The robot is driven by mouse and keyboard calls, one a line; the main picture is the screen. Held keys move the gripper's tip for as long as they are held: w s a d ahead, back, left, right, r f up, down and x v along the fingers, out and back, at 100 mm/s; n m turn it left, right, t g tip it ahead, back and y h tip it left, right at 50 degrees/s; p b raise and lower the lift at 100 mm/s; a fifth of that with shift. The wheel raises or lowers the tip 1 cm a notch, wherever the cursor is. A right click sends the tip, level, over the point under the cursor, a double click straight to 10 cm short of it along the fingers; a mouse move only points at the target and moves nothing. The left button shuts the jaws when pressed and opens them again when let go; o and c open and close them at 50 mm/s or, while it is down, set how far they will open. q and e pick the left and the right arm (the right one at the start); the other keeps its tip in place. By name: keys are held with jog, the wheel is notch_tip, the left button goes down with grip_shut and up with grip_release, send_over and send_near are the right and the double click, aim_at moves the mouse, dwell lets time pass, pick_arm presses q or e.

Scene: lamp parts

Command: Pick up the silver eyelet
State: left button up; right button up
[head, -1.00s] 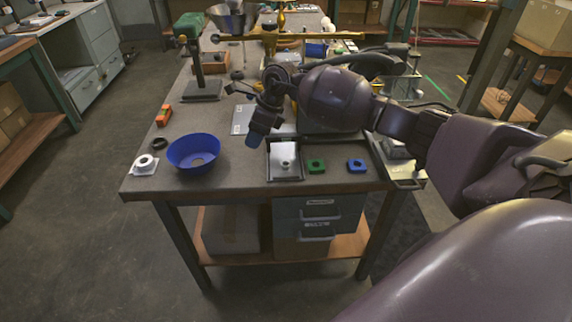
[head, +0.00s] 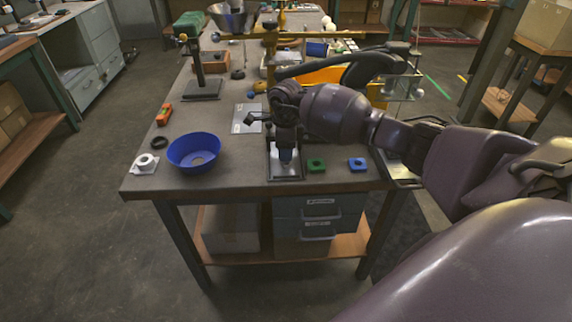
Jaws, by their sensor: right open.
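My right gripper (head: 286,156) points straight down over a small dark-rimmed tray (head: 271,174) at the front of the workbench. The gripper is open, though its fingers are small and seen from behind. The silver eyelet is hidden now behind the gripper; the earlier view shows a small pale ring part inside this tray. I cannot tell whether the fingers are around it or above it. My left gripper is not in view.
A green block (head: 316,165) and a blue block (head: 357,164) lie right of the tray. A blue bowl (head: 182,162), a white ring part (head: 145,161) and a black ring (head: 159,143) lie left. Bare bench separates bowl and tray.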

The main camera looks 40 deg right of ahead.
aim_at(286, 165)
jog(key=f, duration=0.4)
jog(key=shift+s+f, duration=0.2)
jog(key=shift+f, duration=0.2)
jog(key=shift+c, duration=0.3)
jog(key=c, duration=0.6)
